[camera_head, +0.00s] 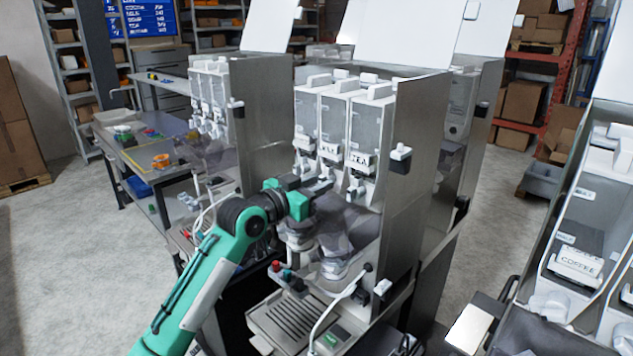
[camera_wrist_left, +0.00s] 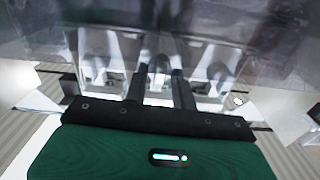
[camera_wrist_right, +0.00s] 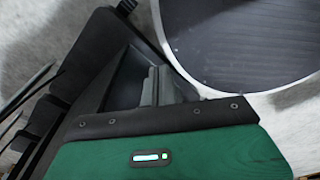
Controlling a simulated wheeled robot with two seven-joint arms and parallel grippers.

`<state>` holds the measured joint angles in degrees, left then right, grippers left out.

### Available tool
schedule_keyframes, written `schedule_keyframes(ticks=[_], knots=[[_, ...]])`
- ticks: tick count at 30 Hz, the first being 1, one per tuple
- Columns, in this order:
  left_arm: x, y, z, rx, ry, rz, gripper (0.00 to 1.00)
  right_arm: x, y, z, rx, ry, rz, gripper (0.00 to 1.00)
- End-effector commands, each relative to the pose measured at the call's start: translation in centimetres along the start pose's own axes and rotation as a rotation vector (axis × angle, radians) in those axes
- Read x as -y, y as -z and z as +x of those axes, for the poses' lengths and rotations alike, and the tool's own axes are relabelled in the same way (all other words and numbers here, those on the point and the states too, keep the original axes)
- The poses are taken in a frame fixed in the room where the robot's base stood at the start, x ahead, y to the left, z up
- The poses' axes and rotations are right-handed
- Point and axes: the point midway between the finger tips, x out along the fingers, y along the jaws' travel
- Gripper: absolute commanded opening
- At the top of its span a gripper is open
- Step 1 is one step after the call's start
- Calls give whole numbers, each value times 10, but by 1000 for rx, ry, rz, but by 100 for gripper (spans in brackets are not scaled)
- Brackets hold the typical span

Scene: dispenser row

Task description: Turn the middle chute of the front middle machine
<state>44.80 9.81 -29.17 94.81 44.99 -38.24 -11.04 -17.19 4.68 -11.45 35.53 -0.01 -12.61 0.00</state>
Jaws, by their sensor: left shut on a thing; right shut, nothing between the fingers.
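The front middle machine (camera_head: 408,165) stands in the centre of the head view, with a row of clear white-lidded canisters. The middle canister (camera_head: 334,117) has a partly readable label, and the right one (camera_head: 364,125) reads TEA. My left gripper (camera_head: 326,186) is in front of the chutes, below the labels. In the left wrist view its fingers (camera_wrist_left: 160,88) are shut on the middle chute (camera_wrist_left: 159,66), with white chutes on both sides. The fingers hide part of the middle chute, so its turn is hard to tell. My right gripper (camera_wrist_right: 158,88) is shut and empty in the right wrist view.
Below the left gripper are clear mixing bowls (camera_head: 335,262), a red knob and a drip tray (camera_head: 292,318). Another machine (camera_head: 575,275) with a COFFEE label stands at the right. A work table (camera_head: 150,155) is at the left. Grey floor lies open at far left.

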Motion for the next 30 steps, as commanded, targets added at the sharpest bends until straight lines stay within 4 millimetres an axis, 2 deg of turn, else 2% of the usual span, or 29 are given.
schedule_keyframes(ticks=[19,20,21,30], knots=[[0,-2,0,4,-1,-52,4,2,1,-2,0,2,1,0],[0,-2,0,4,-1,-52,30,2,1,-2,0,2,1,0],[0,-2,0,4,0,-52,33,3,1,-2,0,3,1,0],[0,-1,-2,1,0,-50,33,3,1,-1,-1,3,1,0]])
